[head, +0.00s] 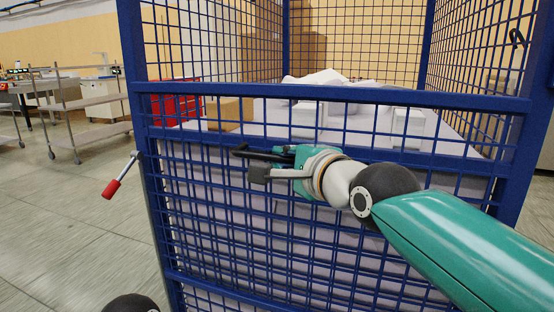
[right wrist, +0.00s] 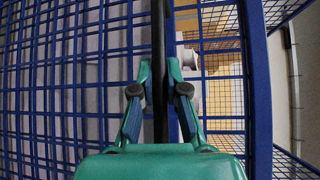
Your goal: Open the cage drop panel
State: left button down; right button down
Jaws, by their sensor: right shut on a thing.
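The cage drop panel (head: 330,94) is the front of the blue mesh cage, with a thick blue top rail. It stands upright between the two corner posts. My right gripper (head: 250,163) is in front of the panel's mesh, just below the top rail. In the right wrist view, the right gripper (right wrist: 159,115) has its fingers closed on both sides of a dark bar (right wrist: 160,55) that runs along the mesh. How the bar joins the panel is hidden. My left gripper is out of view.
A lever with a red grip (head: 111,189) sticks out left from the cage's left post. A grey trolley (head: 85,115) stands at the left; the floor between is clear.

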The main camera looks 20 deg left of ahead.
jog(key=c, duration=1.2)
grip_release()
jog(key=shift+s+d, duration=0.1)
jog(key=v, duration=1.2)
